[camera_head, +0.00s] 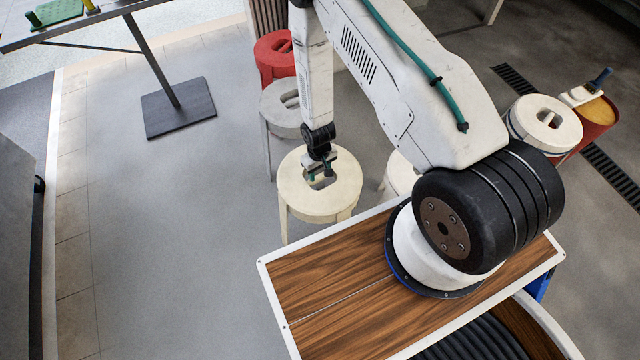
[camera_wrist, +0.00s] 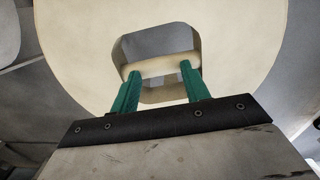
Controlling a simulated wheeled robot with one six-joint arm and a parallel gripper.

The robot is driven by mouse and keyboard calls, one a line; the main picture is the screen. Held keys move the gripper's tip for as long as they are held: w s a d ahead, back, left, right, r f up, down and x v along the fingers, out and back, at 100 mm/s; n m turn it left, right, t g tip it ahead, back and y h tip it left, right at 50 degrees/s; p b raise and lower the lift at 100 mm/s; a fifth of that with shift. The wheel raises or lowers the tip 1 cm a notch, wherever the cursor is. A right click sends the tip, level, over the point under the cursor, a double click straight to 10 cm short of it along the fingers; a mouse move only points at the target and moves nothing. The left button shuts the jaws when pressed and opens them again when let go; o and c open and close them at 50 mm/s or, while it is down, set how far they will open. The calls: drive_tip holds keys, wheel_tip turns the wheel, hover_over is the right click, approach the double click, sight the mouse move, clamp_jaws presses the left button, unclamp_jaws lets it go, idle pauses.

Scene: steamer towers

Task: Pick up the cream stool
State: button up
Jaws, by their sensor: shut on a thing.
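The cream stool (camera_head: 332,206) stands below my gripper (camera_head: 320,176) in the head view, with a hole in its round seat. A bar crosses the hole. In the wrist view the cream seat (camera_wrist: 232,48) fills most of the picture. The green fingers of my gripper (camera_wrist: 160,82) reach into the hole and are shut on the bar (camera_wrist: 158,68), one at each end of it. I cannot tell whether the stool's feet touch the floor.
A grey stool (camera_head: 283,115) stands just behind the cream one, and a red stool (camera_head: 272,62) behind that. A white stool (camera_head: 398,176) is close on the right, partly hidden by my arm. A table with a dark base plate (camera_head: 178,107) stands left. Floor between is clear.

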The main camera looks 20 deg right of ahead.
drive_tip(key=shift+w+d, duration=0.1)
drive_tip(key=shift+w, duration=0.1)
clamp_jaws()
drive_tip(key=shift+s+a+r, duration=0.1)
drive_tip(key=shift+s+r, duration=0.05)
drive_tip(key=shift+r, duration=0.65)
drive_tip(key=shift+s+a+r, duration=0.1)
drive_tip(key=shift+s+r, duration=0.05)
drive_tip(key=shift+r, duration=0.6)
drive_tip(key=shift+o, duration=2.4)
unclamp_jaws()
wheel_tip(320, 180, up, 8)
drive_tip(key=shift+f, duration=0.1)
